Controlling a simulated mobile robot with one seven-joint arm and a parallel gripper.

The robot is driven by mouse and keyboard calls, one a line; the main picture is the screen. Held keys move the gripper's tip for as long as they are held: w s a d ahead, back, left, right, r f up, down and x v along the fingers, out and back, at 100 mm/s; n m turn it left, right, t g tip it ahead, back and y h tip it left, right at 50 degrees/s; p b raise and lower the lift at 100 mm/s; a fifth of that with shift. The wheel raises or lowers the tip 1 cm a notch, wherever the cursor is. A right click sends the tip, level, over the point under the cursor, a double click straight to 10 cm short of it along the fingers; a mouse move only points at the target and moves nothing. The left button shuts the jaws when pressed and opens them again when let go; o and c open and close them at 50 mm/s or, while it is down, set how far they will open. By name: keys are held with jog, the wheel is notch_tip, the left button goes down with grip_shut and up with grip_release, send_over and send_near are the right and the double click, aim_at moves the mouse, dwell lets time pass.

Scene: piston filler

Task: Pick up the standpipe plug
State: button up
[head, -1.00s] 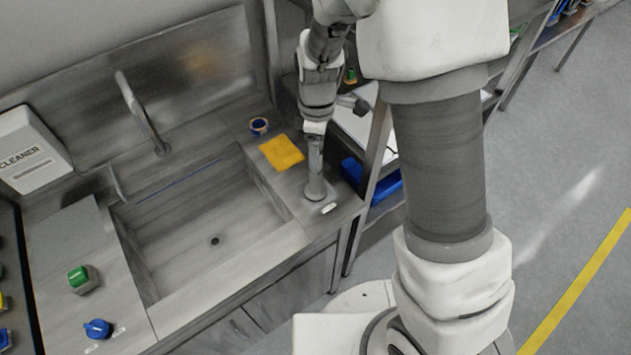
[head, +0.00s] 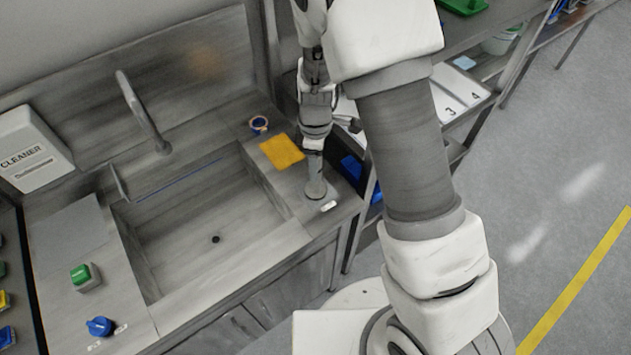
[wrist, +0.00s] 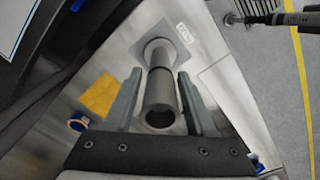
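The standpipe plug (head: 315,184) is a grey upright tube with a wider round foot, standing on the steel counter to the right of the sink. In the wrist view the tube (wrist: 159,92) shows with its dark open end towards me. My gripper (head: 314,147) is just above and around the tube's upper part in the head view. In the wrist view my gripper (wrist: 160,103) is open, with one finger on each side of the tube and a visible gap on both sides. The upper end of the tube is hidden by my gripper in the head view.
A yellow cloth (head: 282,151) and a blue tape roll (head: 258,124) lie left of the plug. The sink (head: 200,240) has a tap (head: 140,105). A white label (head: 328,206) is by the plug's foot. Shelving (head: 455,150) stands close on the right.

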grip_shut()
jog(key=shift+w, duration=0.1)
dwell(1.0)
